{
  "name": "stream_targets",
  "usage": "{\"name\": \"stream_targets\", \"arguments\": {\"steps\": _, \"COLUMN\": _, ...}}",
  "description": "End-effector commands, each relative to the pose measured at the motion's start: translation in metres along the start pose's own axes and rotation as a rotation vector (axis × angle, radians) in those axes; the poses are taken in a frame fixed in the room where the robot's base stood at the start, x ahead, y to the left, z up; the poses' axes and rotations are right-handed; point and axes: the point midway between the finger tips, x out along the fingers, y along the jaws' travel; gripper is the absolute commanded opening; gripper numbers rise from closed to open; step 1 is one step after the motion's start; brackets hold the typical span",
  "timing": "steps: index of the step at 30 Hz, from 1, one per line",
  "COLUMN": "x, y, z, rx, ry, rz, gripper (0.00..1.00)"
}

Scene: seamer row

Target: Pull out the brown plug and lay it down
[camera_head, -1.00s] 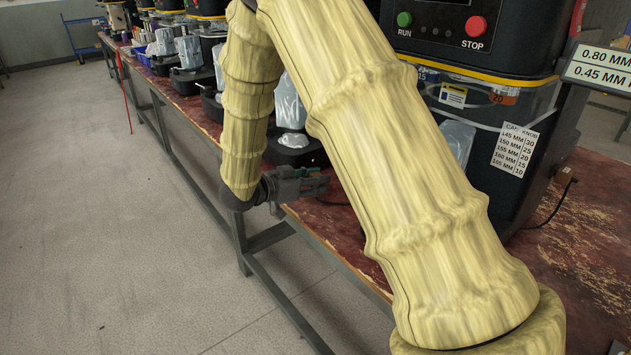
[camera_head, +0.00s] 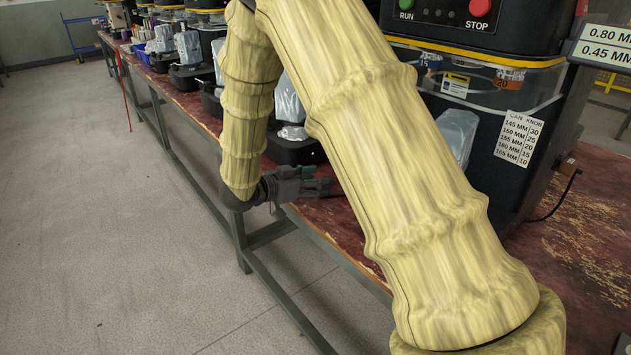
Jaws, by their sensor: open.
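I cannot make out a clearly brown plug. A small dark plug-like piece (camera_head: 568,168) with a black cord sits at the lower right side of the near machine (camera_head: 490,110); its colour is too small to tell. My gripper (camera_head: 326,187) is at the table's front edge, pointing right, open and with nothing visible in it. It is well left of that piece, with my thick yellow-sleeved arm between them in the picture. The table around its fingertips is partly hidden by my arm.
The worn red table (camera_head: 590,235) carries a row of black machines going back left. A card with can sizes (camera_head: 517,139) is on the near machine, and a thickness sign (camera_head: 605,45) is at the right edge. The grey floor (camera_head: 80,220) at left is clear.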

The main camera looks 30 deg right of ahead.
Motion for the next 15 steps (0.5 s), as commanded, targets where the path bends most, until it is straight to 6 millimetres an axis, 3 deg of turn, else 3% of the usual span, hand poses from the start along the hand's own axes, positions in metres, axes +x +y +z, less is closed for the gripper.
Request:
{"name": "stream_targets", "arguments": {"steps": 8, "x": -0.012, "y": 0.000, "z": 0.000, "rx": 0.000, "ry": 0.000, "rz": 0.000, "gripper": 0.56}}
{"name": "stream_targets", "arguments": {"steps": 15, "x": -0.053, "y": -0.001, "z": 0.000, "rx": 0.001, "ry": 0.000, "rz": -0.002, "gripper": 0.56}}
